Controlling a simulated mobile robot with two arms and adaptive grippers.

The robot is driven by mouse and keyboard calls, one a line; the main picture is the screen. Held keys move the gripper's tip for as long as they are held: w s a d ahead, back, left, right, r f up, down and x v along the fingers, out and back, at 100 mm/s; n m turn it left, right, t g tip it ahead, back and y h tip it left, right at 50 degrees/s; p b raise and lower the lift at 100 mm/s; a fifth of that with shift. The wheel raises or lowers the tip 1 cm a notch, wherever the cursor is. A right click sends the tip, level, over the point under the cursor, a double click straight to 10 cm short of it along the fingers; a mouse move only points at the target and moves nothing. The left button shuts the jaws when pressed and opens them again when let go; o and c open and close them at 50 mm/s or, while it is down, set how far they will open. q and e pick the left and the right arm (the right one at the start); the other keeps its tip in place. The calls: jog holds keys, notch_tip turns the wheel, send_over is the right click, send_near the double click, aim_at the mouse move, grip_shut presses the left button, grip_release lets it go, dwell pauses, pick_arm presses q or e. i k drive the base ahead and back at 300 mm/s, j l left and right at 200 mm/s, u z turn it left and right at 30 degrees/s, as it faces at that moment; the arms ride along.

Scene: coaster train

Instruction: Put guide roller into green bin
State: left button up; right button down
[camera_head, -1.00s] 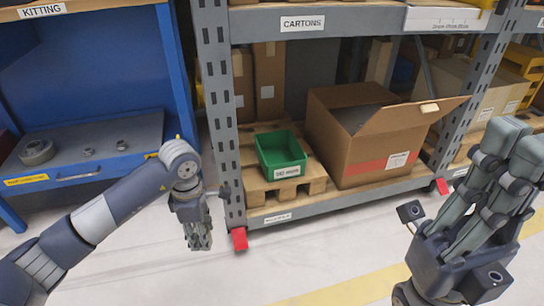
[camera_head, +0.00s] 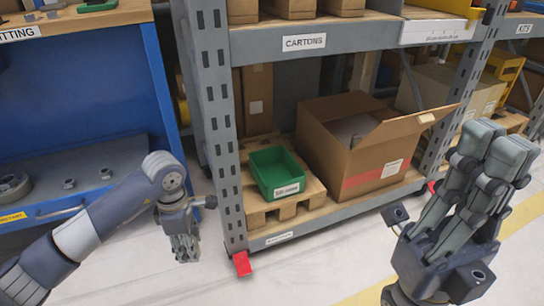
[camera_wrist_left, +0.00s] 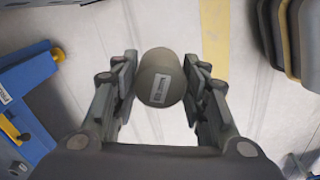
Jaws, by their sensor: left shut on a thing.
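The guide roller (camera_wrist_left: 160,78) is a grey-olive cylinder with a small label, end towards the camera in the left wrist view. My left gripper (camera_wrist_left: 162,88) is shut on it, one finger on each side. In the head view my left gripper (camera_head: 186,248) hangs over the floor, left of the shelf post, apart from the bin; the roller is hard to make out there. The green bin (camera_head: 263,178) stands upright and looks empty on a wooden pallet on the low shelf. My right gripper (camera_head: 492,145) is at the right; its fingers overlap in view.
An open cardboard box (camera_head: 390,150) stands right of the bin. A grey perforated post (camera_head: 224,150) with a red foot (camera_head: 242,263) rises between my left gripper and the bin. The shelf board (camera_head: 300,42) lies above the bin. A blue workbench (camera_head: 90,95) is at the left.

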aim_at(275, 180)
jog(key=i+j+z, duration=0.15)
jog(key=i+j, duration=0.2)
jog(key=i+j+z, duration=0.1)
jog(key=i+j, duration=0.2)
jog(key=j, duration=0.2)
jog(key=i+l+z, duration=0.45)
jog(key=i+l, duration=0.05)
jog(key=i, duration=0.1)
